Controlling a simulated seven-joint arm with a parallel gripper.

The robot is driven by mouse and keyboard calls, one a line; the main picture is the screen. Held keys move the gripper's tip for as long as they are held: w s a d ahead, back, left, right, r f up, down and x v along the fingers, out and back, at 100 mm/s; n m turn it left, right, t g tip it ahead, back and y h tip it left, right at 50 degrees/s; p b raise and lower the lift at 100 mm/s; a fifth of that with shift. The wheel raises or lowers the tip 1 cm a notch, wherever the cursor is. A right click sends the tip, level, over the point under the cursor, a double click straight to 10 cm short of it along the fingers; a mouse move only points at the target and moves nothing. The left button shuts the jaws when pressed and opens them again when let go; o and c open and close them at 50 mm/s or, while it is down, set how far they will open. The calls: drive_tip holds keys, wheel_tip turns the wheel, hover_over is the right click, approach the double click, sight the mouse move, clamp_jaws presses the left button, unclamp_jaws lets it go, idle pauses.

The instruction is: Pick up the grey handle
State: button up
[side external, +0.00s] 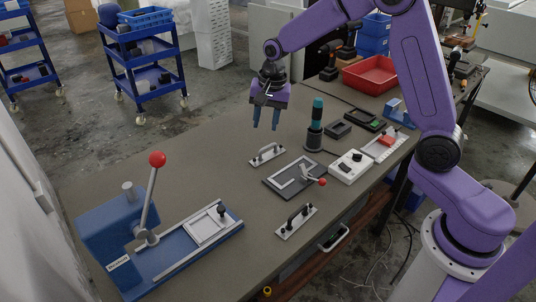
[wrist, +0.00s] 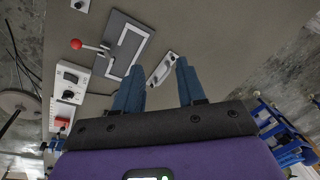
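The grey handle (side external: 267,153) is a small bar on a light plate, lying on the table near the middle of the side view. In the wrist view the grey handle (wrist: 161,69) shows in the gap between the blue fingertips, beyond them. My gripper (side external: 265,126) hangs above the table over the handle, fingers pointing down, apart from it. In the wrist view my gripper (wrist: 159,65) has its two fingers spread with nothing held. A second plate with a black handle (side external: 296,221) lies nearer the front edge.
A dark fixture with a red-knobbed clamp (side external: 294,178) lies right of the handle. Behind it stands a teal-topped tool in a black holder (side external: 315,130). A white control box (side external: 349,167) is further right. A blue lever press (side external: 150,235) fills the left; table between is clear.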

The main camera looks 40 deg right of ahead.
drive_tip(key=w+d+f+m, duration=0.3)
drive_tip(key=w+d+m, duration=0.3)
drive_tip(key=w+d, duration=0.1)
drive_tip(key=m, duration=0.3)
approach(269, 147)
drive_tip(key=shift+h, duration=0.4)
drive_tip(key=f, duration=0.3)
drive_tip(key=w+f, duration=0.1)
drive_tip(key=f, duration=0.2)
drive_tip(key=w+f, duration=0.1)
drive_tip(key=f, duration=0.3)
drive_tip(key=shift+w+f, duration=0.1)
drive_tip(key=shift+f, duration=0.05)
clamp_jaws()
